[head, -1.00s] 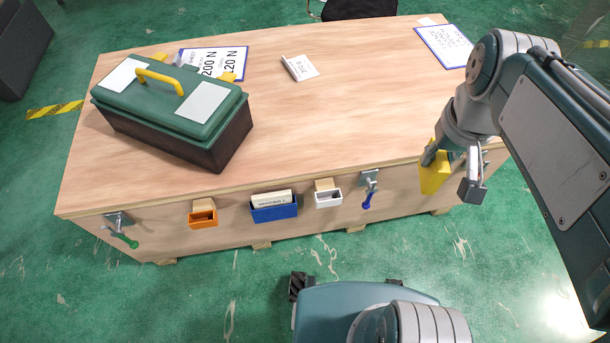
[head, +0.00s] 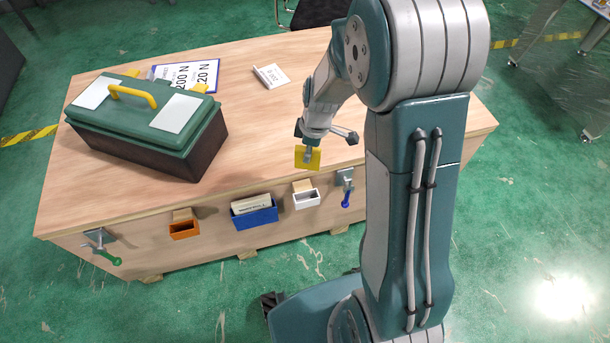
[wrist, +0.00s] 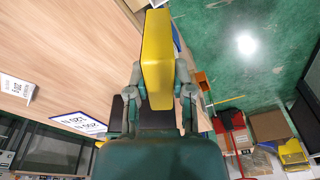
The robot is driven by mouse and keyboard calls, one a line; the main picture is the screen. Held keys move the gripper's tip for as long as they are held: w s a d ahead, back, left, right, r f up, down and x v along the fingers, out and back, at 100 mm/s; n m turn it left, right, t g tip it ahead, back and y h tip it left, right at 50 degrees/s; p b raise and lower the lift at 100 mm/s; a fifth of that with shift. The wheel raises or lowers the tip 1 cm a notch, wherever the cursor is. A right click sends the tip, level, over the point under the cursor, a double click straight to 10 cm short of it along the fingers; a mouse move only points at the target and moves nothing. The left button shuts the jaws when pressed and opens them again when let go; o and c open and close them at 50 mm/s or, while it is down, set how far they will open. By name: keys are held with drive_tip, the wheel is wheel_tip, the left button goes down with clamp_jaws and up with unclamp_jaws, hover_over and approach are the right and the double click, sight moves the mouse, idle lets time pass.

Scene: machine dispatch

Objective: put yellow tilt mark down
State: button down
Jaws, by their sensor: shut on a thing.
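The yellow tilt mark (head: 307,157) is a flat yellow block. In the head view it hangs below my gripper (head: 312,146) at the front edge of the wooden crate (head: 240,110), above the white bin. I cannot tell whether it touches the crate. In the wrist view the yellow tilt mark (wrist: 157,60) fills the space between the two fingers of my gripper (wrist: 160,85), which are shut on it. The crate top shows on the left there, and the green floor on the right.
A green toolbox (head: 150,120) with a yellow handle stands on the crate's left. Printed sheets (head: 185,75) and a small white card (head: 270,75) lie behind. On the front hang an orange bin (head: 185,230), a blue bin (head: 255,217), a white bin (head: 306,200) and clamps. The crate top's middle is clear.

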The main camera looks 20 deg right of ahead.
sight(306, 193)
drive_tip(key=shift+w+a+f+n, duration=0.15)
drive_tip(key=shift+f+n, duration=0.75)
drive_tip(key=shift+f, duration=2.6)
drive_tip(key=shift+w+d+f+n, duration=0.2)
drive_tip(key=shift+f+n, duration=0.7)
drive_tip(key=shift+f, duration=2.6)
drive_tip(key=shift+w+a+f+n, duration=0.2)
drive_tip(key=shift+f+n, duration=0.7)
drive_tip(key=shift+f, duration=2.6)
drive_tip(key=shift+f, duration=0.65)
drive_tip(key=shift+c, duration=2.1)
unclamp_jaws()
wheel_tip(306, 193, up, 12)
drive_tip(key=d, duration=0.1)
drive_tip(key=shift+d+f, duration=0.15)
drive_tip(key=shift+d, duration=0.1)
drive_tip(key=shift+w, duration=0.1)
